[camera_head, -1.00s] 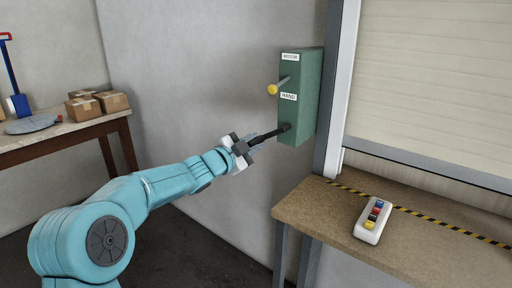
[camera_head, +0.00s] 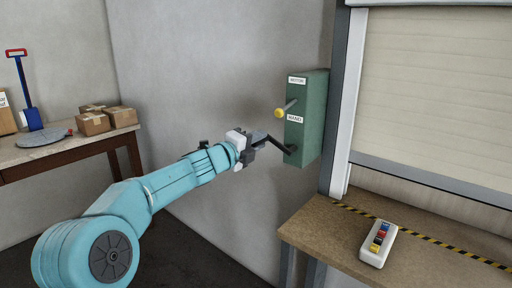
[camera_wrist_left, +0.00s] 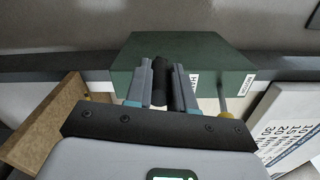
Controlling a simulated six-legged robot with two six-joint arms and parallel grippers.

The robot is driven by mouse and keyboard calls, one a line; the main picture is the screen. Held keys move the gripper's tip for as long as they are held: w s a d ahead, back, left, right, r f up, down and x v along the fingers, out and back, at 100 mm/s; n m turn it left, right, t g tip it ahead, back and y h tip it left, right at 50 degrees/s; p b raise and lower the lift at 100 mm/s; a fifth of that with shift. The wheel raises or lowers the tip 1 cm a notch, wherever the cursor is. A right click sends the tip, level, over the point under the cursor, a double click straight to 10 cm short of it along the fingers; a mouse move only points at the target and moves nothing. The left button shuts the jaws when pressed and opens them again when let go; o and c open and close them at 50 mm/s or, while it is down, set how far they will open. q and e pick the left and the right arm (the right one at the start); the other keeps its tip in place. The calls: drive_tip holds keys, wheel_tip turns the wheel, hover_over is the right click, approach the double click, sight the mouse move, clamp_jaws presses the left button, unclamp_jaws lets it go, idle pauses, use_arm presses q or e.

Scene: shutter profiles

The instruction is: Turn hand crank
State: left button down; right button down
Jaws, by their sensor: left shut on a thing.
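The hand crank (camera_head: 279,143) is a dark bent arm on the lower front of a green box (camera_head: 315,120) on the wall. My left gripper (camera_head: 256,138) is shut on the crank's dark grip, which shows between the two fingers in the left wrist view (camera_wrist_left: 160,82). In the head view the crank arm slopes down to the right from the gripper to its hub on the box. A lever with a yellow knob (camera_head: 279,113) sticks out above, between the labels "MOTOR" and "HAND". My right gripper is not in view.
A rolling shutter (camera_head: 435,95) with a grey frame stands right of the box. Below it a bench (camera_head: 330,235) holds a white button panel (camera_head: 378,244). A table at left holds cardboard boxes (camera_head: 92,123) and a blue shovel (camera_head: 28,95).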

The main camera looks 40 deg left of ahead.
use_arm(q)
drive_tip(key=d+r+m, duration=0.1)
drive_tip(key=r+m, duration=0.1)
drive_tip(key=shift+d+m, duration=0.1)
drive_tip(key=shift+m, duration=0.3)
drive_tip(key=shift+s+d+r+m+b, duration=0.1)
drive_tip(key=shift+d+r+m+b, duration=0.25)
drive_tip(key=shift+d+m, duration=0.8)
drive_tip(key=shift+s+d+r+m+b, duration=0.15)
drive_tip(key=shift+d+r+m, duration=0.3)
drive_tip(key=shift+m, duration=1.25)
drive_tip(key=shift+w+d+r+m+b, duration=0.1)
drive_tip(key=shift+d+r+m+b, duration=0.3)
drive_tip(key=shift+d+m, duration=0.75)
drive_tip(key=shift+a+m, duration=0.3)
drive_tip(key=shift+m, duration=0.1)
drive_tip(key=c, duration=1.1)
unclamp_jaws()
drive_tip(key=shift+o, duration=0.7)
drive_tip(key=shift+s+r, duration=0.1)
drive_tip(key=shift+a, duration=0.1)
